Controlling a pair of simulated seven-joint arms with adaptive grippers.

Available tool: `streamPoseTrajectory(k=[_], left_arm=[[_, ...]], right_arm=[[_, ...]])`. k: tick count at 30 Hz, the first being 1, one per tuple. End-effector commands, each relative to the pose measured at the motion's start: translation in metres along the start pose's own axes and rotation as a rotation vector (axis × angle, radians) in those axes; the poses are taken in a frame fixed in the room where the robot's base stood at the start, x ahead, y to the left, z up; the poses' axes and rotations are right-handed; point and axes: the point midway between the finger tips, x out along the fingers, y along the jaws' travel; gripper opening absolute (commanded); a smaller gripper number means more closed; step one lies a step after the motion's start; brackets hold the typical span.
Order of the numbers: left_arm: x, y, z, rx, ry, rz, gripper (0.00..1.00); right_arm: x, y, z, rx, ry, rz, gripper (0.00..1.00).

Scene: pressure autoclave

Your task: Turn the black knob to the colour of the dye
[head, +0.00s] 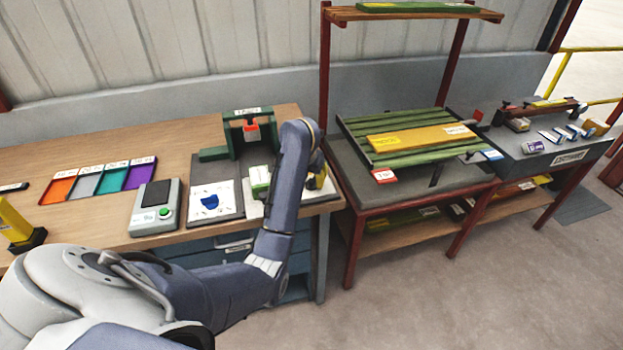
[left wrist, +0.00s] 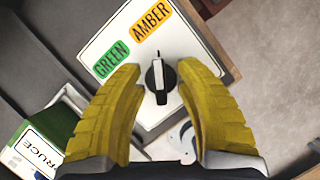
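The black knob (left wrist: 159,84) stands on a white panel (left wrist: 108,35) in the left wrist view. Its white mark points up the picture, roughly towards the orange AMBER label (left wrist: 150,28); the green GREEN label (left wrist: 111,59) lies left of that. My left gripper (left wrist: 160,70) is open, its yellow fingers on either side of the knob with gaps. Fingers may hide other labels. In the head view, my left gripper (head: 320,181) is over the bench's right end; my arm hides the knob. A green and white box (left wrist: 38,145), its label partly readable as "RUCE", stands beside the panel. My right gripper is not seen.
A green stand (head: 238,135) with an orange-red part is behind the panel. A card with a blue patch (head: 210,203), a grey device with a green button (head: 164,213) and coloured trays (head: 112,180) lie leftward on the bench.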

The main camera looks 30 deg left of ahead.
Motion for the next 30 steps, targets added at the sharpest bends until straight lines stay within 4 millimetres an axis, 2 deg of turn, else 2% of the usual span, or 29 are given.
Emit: streamPoseTrajectory(k=[1, 9, 11, 22, 30], left_arm=[[-0.0001, 0.0000, 0.0000, 0.000, 0.000, 0.000, 0.37], [-0.0003, 0.0001, 0.0001, 0.000, 0.000, 0.000, 0.05], [-0.0003, 0.0001, 0.0001, 0.000, 0.000, 0.000, 0.00], [-0.0002, -0.0007, 0.0001, -0.018, 0.000, 0.006, 0.00], [-0.0004, -0.0017, 0.0004, -0.150, 0.000, 0.058, 0.00]], right_arm=[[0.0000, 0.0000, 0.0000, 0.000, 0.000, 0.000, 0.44], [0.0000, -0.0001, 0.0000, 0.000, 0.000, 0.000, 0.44], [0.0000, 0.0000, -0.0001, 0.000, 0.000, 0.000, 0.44], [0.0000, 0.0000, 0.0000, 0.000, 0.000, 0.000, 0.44], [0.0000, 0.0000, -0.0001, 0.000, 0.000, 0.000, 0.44]])
